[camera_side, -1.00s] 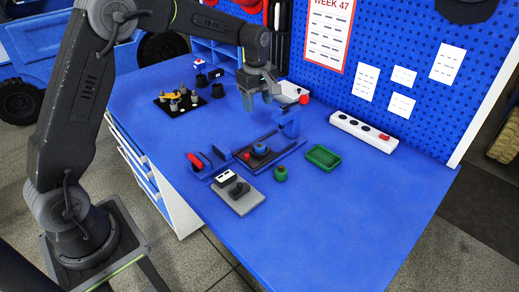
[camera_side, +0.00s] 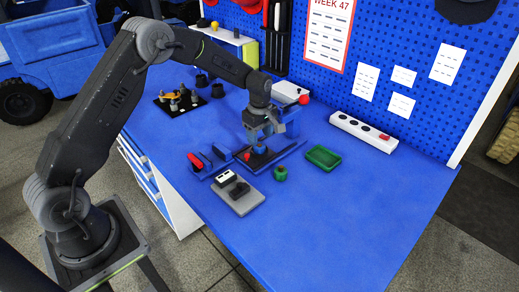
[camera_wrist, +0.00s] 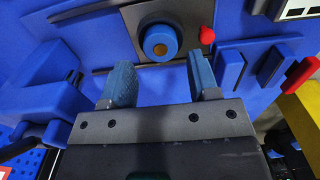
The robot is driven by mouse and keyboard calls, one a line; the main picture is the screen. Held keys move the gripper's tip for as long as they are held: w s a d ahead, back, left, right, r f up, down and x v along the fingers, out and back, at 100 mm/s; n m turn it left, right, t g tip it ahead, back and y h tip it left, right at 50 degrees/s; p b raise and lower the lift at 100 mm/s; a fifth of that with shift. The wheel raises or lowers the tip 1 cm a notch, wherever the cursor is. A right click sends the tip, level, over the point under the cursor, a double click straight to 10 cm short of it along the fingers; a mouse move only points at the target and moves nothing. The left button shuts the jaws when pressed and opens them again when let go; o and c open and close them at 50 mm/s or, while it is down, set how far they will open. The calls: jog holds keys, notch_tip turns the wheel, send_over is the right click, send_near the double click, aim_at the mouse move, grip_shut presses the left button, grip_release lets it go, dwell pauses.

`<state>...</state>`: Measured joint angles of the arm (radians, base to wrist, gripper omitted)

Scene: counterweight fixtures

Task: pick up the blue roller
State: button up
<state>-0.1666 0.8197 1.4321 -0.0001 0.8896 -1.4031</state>
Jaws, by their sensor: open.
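The blue roller (camera_wrist: 159,42) shows in the wrist view as a round blue piece with a brass-coloured centre, on a dark plate (camera_wrist: 187,17). In the side view the roller (camera_side: 259,150) is partly hidden under my gripper. My gripper (camera_side: 259,138) is low over the dark plate, right above the roller. In the wrist view the two fingers of my gripper (camera_wrist: 161,80) are spread apart, with nothing between them, and the roller is just beyond their tips.
A red knob (camera_wrist: 207,35) sits close beside the roller. A blue fixture (camera_side: 293,127) stands behind my gripper. A green knob (camera_side: 281,174), a green tray (camera_side: 323,157) and a grey block with a white-topped part (camera_side: 241,199) are nearby. The front right of the table is clear.

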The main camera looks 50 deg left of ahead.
aim_at(259, 145)
jog(key=shift+a+f, duration=0.1)
jog(key=shift+f, duration=1.75)
